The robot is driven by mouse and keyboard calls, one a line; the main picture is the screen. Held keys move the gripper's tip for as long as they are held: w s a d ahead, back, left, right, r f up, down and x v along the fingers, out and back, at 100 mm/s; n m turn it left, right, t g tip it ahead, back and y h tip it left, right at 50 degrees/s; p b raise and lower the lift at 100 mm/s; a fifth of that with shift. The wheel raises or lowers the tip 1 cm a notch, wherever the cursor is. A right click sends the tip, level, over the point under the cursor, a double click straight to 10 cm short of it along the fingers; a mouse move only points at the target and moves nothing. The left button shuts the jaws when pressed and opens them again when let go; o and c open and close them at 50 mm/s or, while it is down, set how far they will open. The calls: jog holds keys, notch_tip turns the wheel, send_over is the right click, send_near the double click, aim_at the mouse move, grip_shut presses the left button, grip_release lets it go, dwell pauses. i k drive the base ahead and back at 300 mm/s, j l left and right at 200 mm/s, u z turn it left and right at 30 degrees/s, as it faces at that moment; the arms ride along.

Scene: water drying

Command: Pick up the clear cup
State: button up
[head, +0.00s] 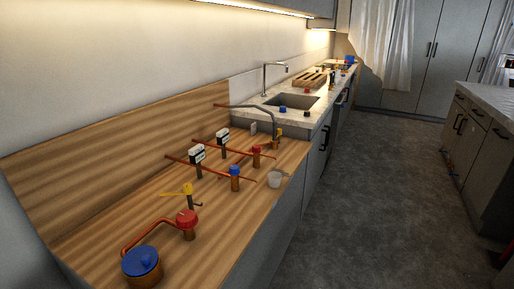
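A small clear cup (274,179), pale and see-through, stands near the front edge of the wooden counter (225,245). It is to the right of a copper pipe stub with a blue cap (235,178). It looks upright. A thin piece by its right rim may be its handle, but it is too small to tell. My gripper is not in the head view, so its state is not shown.
Copper pipes with red-capped valves (187,224), white-faced gauges (198,155) and a yellow-handled tap (188,190) stand around the cup's left side. A blue-lidded pot (142,266) is nearest. A sink (293,101) lies beyond. The grey floor (370,190) to the right is clear.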

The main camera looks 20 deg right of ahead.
aim_at(274, 178)
jog(key=i+z, duration=0.15)
jog(key=i, duration=0.5)
jog(key=i+j+z, duration=0.15)
jog(key=i, duration=0.5)
